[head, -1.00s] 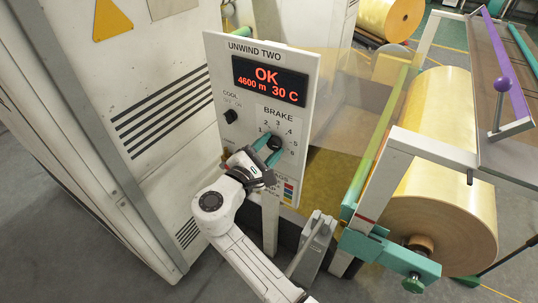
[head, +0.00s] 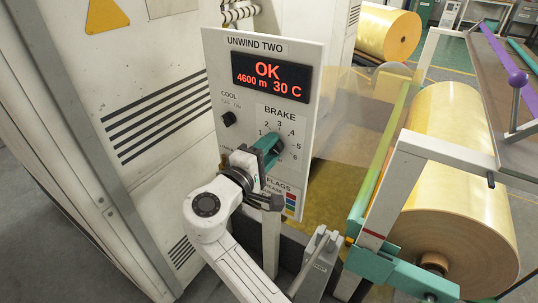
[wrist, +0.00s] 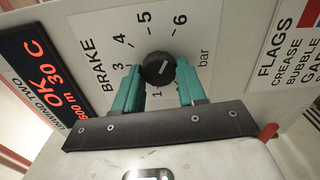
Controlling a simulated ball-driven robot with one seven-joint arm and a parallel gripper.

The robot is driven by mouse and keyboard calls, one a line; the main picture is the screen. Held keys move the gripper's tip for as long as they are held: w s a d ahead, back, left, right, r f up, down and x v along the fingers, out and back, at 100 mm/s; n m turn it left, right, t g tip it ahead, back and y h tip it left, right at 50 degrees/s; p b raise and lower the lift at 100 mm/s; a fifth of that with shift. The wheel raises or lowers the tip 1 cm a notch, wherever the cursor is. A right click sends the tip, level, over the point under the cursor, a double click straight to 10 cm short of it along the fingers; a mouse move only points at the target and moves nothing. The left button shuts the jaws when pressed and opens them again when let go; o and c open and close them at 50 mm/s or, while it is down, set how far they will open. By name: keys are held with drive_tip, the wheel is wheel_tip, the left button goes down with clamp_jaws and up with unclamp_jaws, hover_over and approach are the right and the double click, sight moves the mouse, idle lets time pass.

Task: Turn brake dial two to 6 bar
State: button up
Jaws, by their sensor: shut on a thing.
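The brake dial, a round black knob (wrist: 159,68), is on the white UNWIND TWO panel (head: 220,75) and is partly hidden behind my fingers in the head view. Numbers 1 and 3 to 6 show around it in the wrist view; 2 seems hidden by a finger. The short white mark on the knob points roughly toward the 6 (wrist: 180,20), though it is small. My gripper (wrist: 160,76) has green fingers on opposite sides of the knob and is shut on it. In the head view my gripper (head: 268,148) reaches the panel from below left.
The red display (head: 270,78) reads OK, 4600 m, 30 C. A small COOL knob (head: 229,118) is left of the brake dial. A white cabinet (head: 90,150) stands left, and a yellow film roll (head: 450,170) stands right.

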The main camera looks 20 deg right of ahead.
drive_tip(key=shift+f, duration=0.1)
idle(0.4)
drive_tip(key=o, duration=1)
drive_tip(key=shift+o, duration=0.2)
drive_tip(key=shift+a, duration=0.1)
drive_tip(key=v, duration=1)
drive_tip(key=shift+s+a, duration=0.25)
